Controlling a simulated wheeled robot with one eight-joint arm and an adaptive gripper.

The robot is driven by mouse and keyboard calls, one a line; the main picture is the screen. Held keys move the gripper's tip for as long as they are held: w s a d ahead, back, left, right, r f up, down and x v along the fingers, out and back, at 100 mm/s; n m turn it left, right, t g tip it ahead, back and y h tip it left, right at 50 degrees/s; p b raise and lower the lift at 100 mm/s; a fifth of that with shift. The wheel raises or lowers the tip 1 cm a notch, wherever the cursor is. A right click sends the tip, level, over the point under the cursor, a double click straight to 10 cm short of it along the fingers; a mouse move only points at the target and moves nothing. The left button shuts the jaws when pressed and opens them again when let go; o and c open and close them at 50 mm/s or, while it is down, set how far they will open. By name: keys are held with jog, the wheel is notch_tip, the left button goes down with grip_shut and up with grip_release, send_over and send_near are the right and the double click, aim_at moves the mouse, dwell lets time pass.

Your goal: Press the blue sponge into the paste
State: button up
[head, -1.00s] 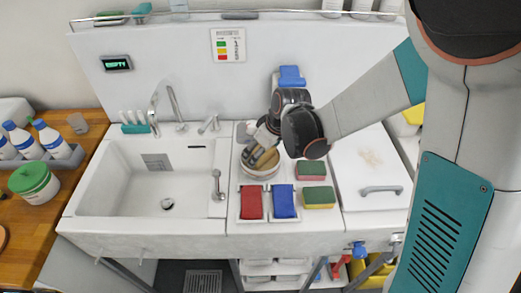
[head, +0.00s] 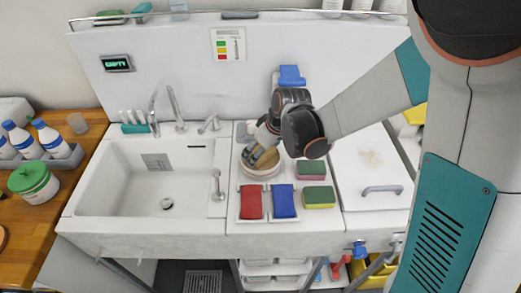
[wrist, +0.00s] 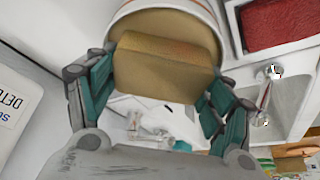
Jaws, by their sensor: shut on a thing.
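My gripper (head: 262,151) is over the round tub (head: 260,173) on the right part of the sink unit. In the wrist view my gripper (wrist: 163,80) is shut on a tan, block-shaped sponge (wrist: 165,52); no blue shows on its visible faces. The block overlaps the mouth of the white tub with an orange band (wrist: 208,12). Tan filling seems to show there, but I cannot tell how far the block touches it. A blue pad (head: 284,202) and a red pad (head: 251,203) lie in front of the tub.
Two green-topped sponges, one red-sided (head: 311,170) and one yellow-sided (head: 319,197), lie right of the tub. A white lid with a grey handle (head: 381,190) is further right. The sink basin (head: 150,185) with taps is at left. A blue item (head: 291,75) is on the back panel.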

dwell(0.4)
jog(key=shift+r+p, duration=2.35)
jog(key=shift+r, duration=1.1)
